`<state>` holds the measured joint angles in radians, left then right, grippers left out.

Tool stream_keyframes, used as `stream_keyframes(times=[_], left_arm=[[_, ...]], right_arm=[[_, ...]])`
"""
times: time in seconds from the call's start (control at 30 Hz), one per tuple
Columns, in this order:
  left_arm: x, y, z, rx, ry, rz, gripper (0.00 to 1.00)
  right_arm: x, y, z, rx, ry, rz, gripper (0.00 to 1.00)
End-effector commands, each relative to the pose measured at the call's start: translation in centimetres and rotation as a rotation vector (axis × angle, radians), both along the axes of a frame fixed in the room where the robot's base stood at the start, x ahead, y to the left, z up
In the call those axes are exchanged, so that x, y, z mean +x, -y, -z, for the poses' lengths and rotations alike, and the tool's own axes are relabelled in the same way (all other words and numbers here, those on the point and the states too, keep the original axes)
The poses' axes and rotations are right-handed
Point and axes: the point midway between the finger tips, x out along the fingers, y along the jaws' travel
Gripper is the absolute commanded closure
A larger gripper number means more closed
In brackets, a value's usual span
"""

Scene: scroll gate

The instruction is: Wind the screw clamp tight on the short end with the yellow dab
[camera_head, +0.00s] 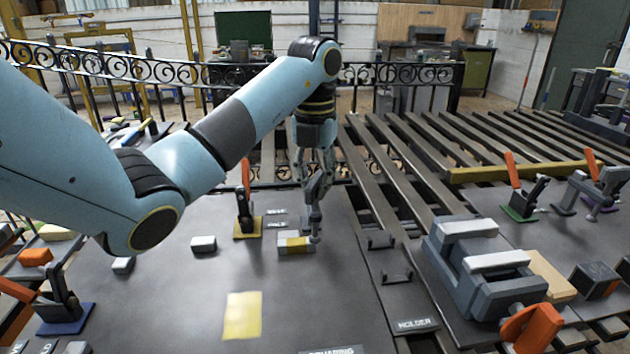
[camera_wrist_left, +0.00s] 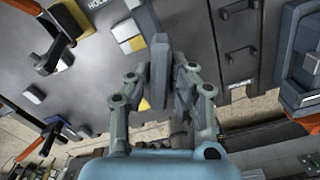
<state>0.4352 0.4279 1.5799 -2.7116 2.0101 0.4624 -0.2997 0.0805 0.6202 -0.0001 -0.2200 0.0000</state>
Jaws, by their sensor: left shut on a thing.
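My left gripper (camera_head: 316,205) points down at the middle of the grey plate, just right of a small grey block with a yellow dab (camera_head: 293,244). In the left wrist view the gripper (camera_wrist_left: 160,100) is shut on a grey bar-like piece (camera_wrist_left: 159,70). The piece's far end is close to the yellow-dabbed block (camera_wrist_left: 131,43); I cannot tell if they touch. I cannot tell whether this piece is part of the screw clamp. My right gripper is not in view.
An orange-handled clamp on a yellow base (camera_head: 247,229) stands left of the block. A yellow patch (camera_head: 243,315) marks the front plate. Small dark holders (camera_head: 397,278) and a grey vise (camera_head: 486,262) stand to the right. The plate's front is mostly clear.

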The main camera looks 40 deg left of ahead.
Motion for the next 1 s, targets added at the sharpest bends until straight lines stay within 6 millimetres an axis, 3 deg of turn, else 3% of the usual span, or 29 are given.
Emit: stream_keyframes(times=[0.23, 0.27, 0.43, 0.77, 1.0], left_arm=[[0.02, -0.01, -0.05, 0.0, 0.001, -0.001, 1.0], [0.02, -0.01, -0.05, 0.0, 0.001, -0.001, 0.79], [0.02, -0.01, -0.04, 0.0, 0.001, -0.001, 0.6], [0.0, -0.01, -0.02, 0.0, 0.0, -0.029, 0.6], [0.01, 0.0, -0.02, 0.0, 0.0, -0.285, 0.6]], right_arm=[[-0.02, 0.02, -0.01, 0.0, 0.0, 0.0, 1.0], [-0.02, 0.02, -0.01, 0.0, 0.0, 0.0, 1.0], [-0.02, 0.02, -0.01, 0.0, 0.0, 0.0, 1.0], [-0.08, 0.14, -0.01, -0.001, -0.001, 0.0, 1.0], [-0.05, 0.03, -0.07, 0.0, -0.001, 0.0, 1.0]])
